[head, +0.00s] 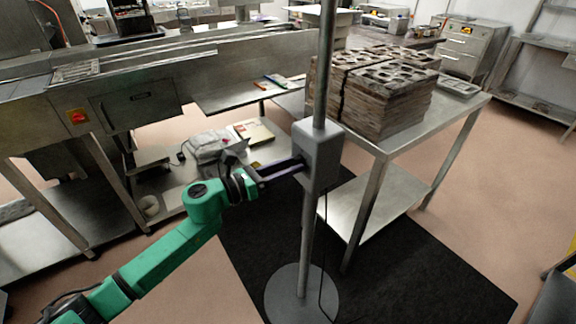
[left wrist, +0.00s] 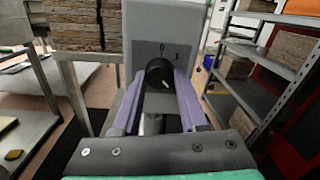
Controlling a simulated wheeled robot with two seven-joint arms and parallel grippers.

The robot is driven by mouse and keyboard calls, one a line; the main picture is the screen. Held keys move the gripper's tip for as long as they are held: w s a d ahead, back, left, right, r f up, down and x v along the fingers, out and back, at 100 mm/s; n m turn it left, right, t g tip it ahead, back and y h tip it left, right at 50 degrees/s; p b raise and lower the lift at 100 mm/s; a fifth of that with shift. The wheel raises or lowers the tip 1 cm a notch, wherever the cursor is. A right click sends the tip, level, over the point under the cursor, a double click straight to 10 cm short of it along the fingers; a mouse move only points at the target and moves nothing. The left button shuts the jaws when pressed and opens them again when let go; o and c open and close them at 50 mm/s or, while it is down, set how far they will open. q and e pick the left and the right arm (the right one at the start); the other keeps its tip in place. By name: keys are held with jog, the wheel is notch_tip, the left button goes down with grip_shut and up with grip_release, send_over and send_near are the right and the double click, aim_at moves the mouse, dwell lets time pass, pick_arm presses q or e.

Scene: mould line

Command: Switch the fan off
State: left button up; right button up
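The fan shows as a grey pole (head: 325,60) on a round base (head: 290,300), with a grey switch box (head: 319,150) partway up; its top is out of view. In the left wrist view a round black knob (left wrist: 159,74) with a pale pointer mark sits on the box front (left wrist: 165,25). The pointer faces down and to the right; small dark marks are printed above the knob. My left gripper (head: 299,165) reaches the box from the left, its purple fingers closed in on both sides of the knob. My right gripper is not in view.
A steel table (head: 455,105) with stacked brown moulds (head: 375,95) stands right behind the pole. A steel conveyor line (head: 140,100) runs along the left. A dark mat (head: 400,270) lies under the stand, and a cable hangs beside the pole. Shelving (left wrist: 265,85) stands at the right in the wrist view.

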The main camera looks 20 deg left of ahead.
pick_arm(q)
grip_shut()
